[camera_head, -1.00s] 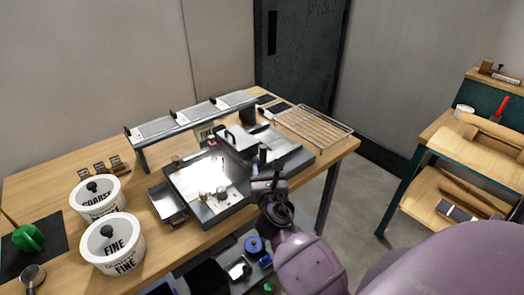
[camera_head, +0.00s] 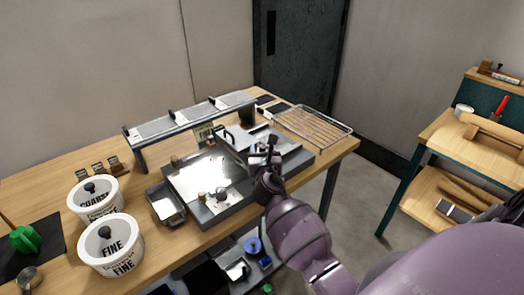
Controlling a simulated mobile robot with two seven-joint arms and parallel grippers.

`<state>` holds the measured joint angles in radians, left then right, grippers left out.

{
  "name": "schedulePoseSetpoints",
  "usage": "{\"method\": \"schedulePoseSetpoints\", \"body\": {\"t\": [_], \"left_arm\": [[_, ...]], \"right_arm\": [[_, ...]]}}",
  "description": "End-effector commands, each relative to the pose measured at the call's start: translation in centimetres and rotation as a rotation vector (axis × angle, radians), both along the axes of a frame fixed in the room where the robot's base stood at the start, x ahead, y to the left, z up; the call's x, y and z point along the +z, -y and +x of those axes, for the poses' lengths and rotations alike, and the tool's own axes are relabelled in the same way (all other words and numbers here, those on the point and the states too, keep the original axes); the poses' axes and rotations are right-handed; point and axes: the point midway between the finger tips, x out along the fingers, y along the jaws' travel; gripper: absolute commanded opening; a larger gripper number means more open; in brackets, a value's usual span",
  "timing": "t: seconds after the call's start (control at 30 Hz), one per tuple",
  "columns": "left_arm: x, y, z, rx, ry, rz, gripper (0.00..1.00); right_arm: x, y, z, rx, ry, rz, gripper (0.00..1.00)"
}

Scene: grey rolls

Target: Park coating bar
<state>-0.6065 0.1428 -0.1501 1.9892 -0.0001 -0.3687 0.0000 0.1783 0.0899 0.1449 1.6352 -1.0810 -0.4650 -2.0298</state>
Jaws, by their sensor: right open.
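A flat coating machine with a shiny metal bed (camera_head: 207,176) and a dark frame sits near the middle of the wooden bench. A grey crosspiece (camera_head: 238,154), which looks like the coating bar, spans the bed toward its right side; I cannot make out its ends clearly. A black handle (camera_head: 228,137) stands at its far end. My right gripper (camera_head: 264,158) is open over the machine's right part, close to the near end of the crosspiece. I cannot tell whether it touches it, and its wrist hides part of the frame. My left gripper is not in view.
A long raised rack (camera_head: 190,117) stands behind the machine, and a wire rack (camera_head: 313,126) lies to the right. A metal tray (camera_head: 166,207) and white tubs marked FINE (camera_head: 112,246) and COARSE (camera_head: 95,199) stand left. A side shelf (camera_head: 455,135) is at far right.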

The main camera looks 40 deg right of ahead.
Motion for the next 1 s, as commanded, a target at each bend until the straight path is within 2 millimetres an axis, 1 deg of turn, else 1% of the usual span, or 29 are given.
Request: {"method": "schedulePoseSetpoints", "body": {"t": [0.03,0.33,0.53,0.67,0.77,0.87,1.0], "left_arm": [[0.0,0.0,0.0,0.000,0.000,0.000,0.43],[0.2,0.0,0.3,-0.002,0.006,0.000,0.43],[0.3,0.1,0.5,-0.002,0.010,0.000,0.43],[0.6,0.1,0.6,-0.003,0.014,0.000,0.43],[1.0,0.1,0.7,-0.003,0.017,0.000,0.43],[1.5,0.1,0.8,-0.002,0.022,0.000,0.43],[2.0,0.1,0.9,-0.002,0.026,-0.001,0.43]], "right_arm": [[0.0,0.0,0.0,0.000,0.000,0.000,0.45],[0.0,0.0,0.0,0.000,0.000,0.000,0.00],[0.0,0.0,0.0,0.000,0.000,0.000,0.00],[0.1,0.7,0.0,-0.001,0.000,-0.002,0.00],[0.2,2.1,0.1,-0.002,0.000,-0.004,0.00],[0.3,4.1,0.3,-0.004,0.000,-0.007,0.00],[0.3,7.5,0.5,-0.004,-0.001,-0.008,0.00]]}}
